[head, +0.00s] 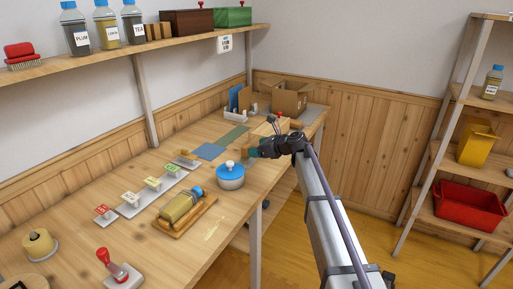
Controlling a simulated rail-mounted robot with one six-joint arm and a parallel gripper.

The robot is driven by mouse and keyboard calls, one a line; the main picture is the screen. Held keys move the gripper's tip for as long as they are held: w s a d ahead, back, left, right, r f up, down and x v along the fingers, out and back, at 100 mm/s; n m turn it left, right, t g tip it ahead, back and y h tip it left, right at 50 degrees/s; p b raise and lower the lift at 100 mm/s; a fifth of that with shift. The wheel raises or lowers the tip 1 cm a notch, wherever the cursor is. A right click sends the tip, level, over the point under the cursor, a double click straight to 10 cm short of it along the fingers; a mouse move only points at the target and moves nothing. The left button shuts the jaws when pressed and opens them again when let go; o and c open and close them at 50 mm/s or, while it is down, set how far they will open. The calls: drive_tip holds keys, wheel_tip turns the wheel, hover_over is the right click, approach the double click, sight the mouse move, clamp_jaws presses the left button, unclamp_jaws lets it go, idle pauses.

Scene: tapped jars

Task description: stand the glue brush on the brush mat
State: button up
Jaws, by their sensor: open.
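My gripper (257,151) is at the far middle of the workbench, beyond a white pot with a blue lid (230,176). Its fingers are small and partly hidden by the wrist; it is open. A small brownish thing (246,153) shows at the fingertips; it may be the glue brush, but I cannot tell for sure, nor whether it stands or touches the fingers. A blue mat (209,151) and a green mat (236,134) lie flat to the left of and beyond the gripper. I cannot tell which is the brush mat.
The workbench (150,243) carries a row of tagged stamps (152,184), a jar lying on a wooden board (181,208) and a red-handled stamp (118,268) nearer me. Cardboard boxes (290,102) stand at the far end. A wall shelf with jars runs above.

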drive_tip(key=shift+p+v, duration=0.4)
drive_tip(key=shift+v, duration=0.7)
drive_tip(key=p+v, duration=0.4)
drive_tip(key=v, duration=0.6)
drive_tip(key=shift+s+d, duration=0.25)
drive_tip(key=shift+d, duration=0.05)
drive_tip(key=shift+r, duration=0.15)
